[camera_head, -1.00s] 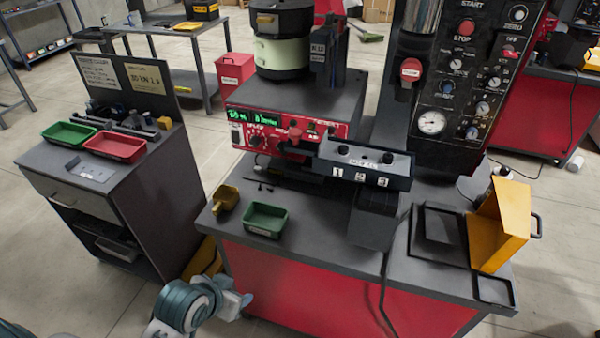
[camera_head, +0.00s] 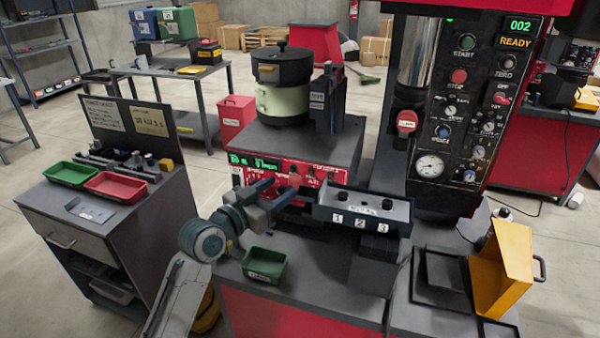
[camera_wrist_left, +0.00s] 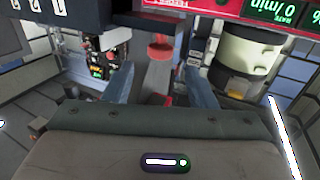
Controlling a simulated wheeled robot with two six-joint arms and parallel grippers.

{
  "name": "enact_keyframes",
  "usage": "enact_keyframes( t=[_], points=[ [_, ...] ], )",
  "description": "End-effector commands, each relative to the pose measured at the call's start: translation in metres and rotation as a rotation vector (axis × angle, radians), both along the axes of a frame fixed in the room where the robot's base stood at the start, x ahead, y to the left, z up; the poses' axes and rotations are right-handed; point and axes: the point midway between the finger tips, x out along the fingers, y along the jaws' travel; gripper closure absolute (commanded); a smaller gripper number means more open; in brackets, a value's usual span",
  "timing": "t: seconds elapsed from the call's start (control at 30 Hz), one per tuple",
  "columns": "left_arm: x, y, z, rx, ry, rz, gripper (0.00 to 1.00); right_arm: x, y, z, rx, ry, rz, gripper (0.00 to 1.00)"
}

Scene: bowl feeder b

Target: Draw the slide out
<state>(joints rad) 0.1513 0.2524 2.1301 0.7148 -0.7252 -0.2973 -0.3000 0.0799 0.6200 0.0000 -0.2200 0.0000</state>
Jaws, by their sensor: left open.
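My left gripper (camera_head: 277,196) is in front of the bowl feeder's red control panel (camera_head: 285,176), left of the dark block numbered 1, 2, 3 (camera_head: 362,207). In the left wrist view its two fingers (camera_wrist_left: 162,78) are apart with nothing clamped between them. A red knob (camera_wrist_left: 160,50) and a grey bar (camera_wrist_left: 157,82), which looks like the slide, line up with the gap between the fingers. I cannot tell how far the bar reaches in between them. In the head view the gripper hides most of this spot. My right gripper is out of view.
A green tray (camera_head: 264,265) sits on the bench just below my gripper. The feeder bowl (camera_head: 283,95) stands behind the panel. A yellow bin (camera_head: 503,265) is at the right. A side cart (camera_head: 100,215) with red and green trays stands left.

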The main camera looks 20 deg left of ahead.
Motion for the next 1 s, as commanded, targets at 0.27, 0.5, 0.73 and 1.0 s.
enact_keyframes(
  t=[0.27,0.5,0.73,1.0],
  points=[
    [0.049,-0.023,0.004,-0.004,0.002,0.000,0.48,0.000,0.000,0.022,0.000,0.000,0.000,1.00],
    [0.072,-0.033,0.001,-0.001,0.002,0.000,0.48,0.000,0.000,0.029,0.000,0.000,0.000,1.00],
    [0.075,-0.035,0.000,0.001,0.002,0.000,0.48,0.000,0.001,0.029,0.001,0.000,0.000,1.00],
    [0.075,-0.035,0.000,0.001,0.002,0.000,0.80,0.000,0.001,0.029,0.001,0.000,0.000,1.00]
  ],
)
